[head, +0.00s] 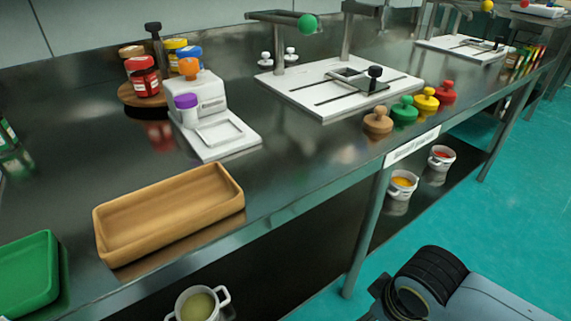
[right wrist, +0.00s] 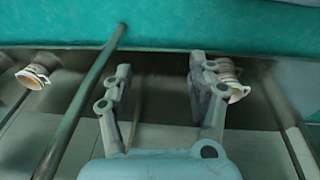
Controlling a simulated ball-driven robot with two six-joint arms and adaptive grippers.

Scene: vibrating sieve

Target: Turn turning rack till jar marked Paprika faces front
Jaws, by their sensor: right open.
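The turning rack (head: 140,98) is a round wooden stand with a dark central post at the back left of the steel counter in the head view. It bears several jars: a red jar (head: 143,77) with a pale label towards the camera, a yellow one, a blue one and one with a brown lid. The label writing is too small to read, so I cannot tell which is Paprika. My right gripper (right wrist: 160,85) is open and empty in the right wrist view, far from the rack. My left gripper is not in view.
A white device (head: 215,125) with orange and purple knobs stands right of the rack. A wooden tray (head: 170,245) and green tray (head: 28,270) lie near the front edge. Several coloured knobs (head: 404,108) line the right side. Pots (head: 402,185) stand on the lower shelf.

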